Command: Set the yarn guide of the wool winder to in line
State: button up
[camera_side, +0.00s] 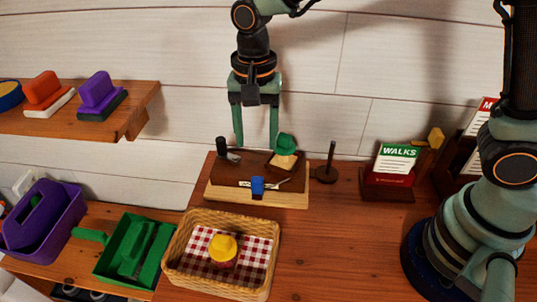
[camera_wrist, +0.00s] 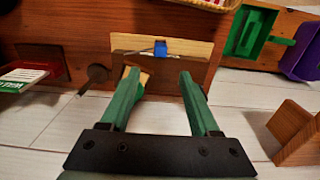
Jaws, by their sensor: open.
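The wool winder (camera_side: 222,190) stands on the wooden table, with a light wood base and a darker brown top. A small blue piece (camera_side: 257,186) sits at its front edge beside a thin pale metal strip; I cannot tell for sure which part is the yarn guide. A green knob (camera_side: 286,142) over a cream block is at its right, and a black post (camera_side: 222,147) at its left. My gripper (camera_side: 256,142) is open and empty, pointing down above the back of the winder. In the wrist view, the blue piece (camera_wrist: 161,47) shows beyond the open fingertips (camera_wrist: 160,76).
A dark upright peg (camera_side: 327,165) and a "WALKS" card stand (camera_side: 388,175) are right of the winder. A wicker basket (camera_side: 172,262) with a checked cloth and yellow-topped item is in front. A green tray (camera_side: 110,262) and purple caddy (camera_side: 70,205) stand left. A shelf (camera_side: 135,115) juts out upper left.

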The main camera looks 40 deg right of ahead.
aim_at(257, 179)
notch_tip(257, 179, down, 12)
jog(key=shift+a+f, duration=0.1)
jog(key=shift+f, duration=0.05)
dwell(0.4)
grip_shut()
